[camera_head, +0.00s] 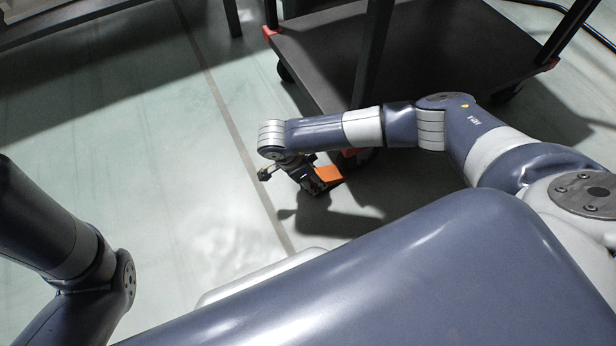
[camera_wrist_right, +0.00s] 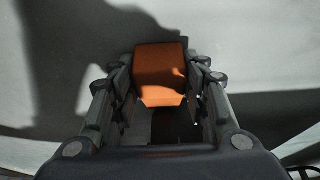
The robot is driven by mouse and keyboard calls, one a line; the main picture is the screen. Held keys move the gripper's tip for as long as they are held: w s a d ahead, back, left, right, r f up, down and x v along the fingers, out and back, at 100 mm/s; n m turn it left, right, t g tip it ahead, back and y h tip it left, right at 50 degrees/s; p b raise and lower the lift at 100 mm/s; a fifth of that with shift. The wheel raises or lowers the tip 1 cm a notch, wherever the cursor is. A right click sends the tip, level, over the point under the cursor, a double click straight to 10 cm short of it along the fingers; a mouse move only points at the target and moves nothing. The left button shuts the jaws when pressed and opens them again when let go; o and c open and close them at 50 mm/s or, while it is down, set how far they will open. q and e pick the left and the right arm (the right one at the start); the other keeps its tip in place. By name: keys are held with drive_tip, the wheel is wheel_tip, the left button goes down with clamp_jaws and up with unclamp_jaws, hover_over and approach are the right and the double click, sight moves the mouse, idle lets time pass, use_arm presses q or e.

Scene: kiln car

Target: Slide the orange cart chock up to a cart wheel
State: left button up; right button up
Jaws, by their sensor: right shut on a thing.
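The orange cart chock (camera_head: 329,174) is on the floor beneath my right forearm, close to the near corner of the dark cart (camera_head: 320,50). My right gripper (camera_head: 316,182) is shut on it. In the right wrist view the chock (camera_wrist_right: 160,66) sits between the two fingers of my gripper (camera_wrist_right: 158,82). A dark cart wheel (camera_head: 368,156) is just right of the chock, mostly hidden by my arm; whether they touch cannot be told. My left gripper is outside the view; only part of that arm shows at the left.
Another cart wheel (camera_head: 284,72) is at the cart's far left corner. A dark upright post rises at the near corner. Dark frame legs (camera_head: 232,18) stand at the top left. The pale floor (camera_head: 160,150) left of the cart is clear.

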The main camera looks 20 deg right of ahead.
drive_tip(key=shift+d, duration=0.3)
drive_tip(key=o, duration=1.3)
drive_tip(key=shift+c, duration=0.2)
drive_tip(key=shift+r, duration=0.15)
drive_tip(key=p+v, duration=0.6)
drive_tip(key=v, duration=0.2)
idle(0.4)
drive_tip(key=shift+a, duration=0.1)
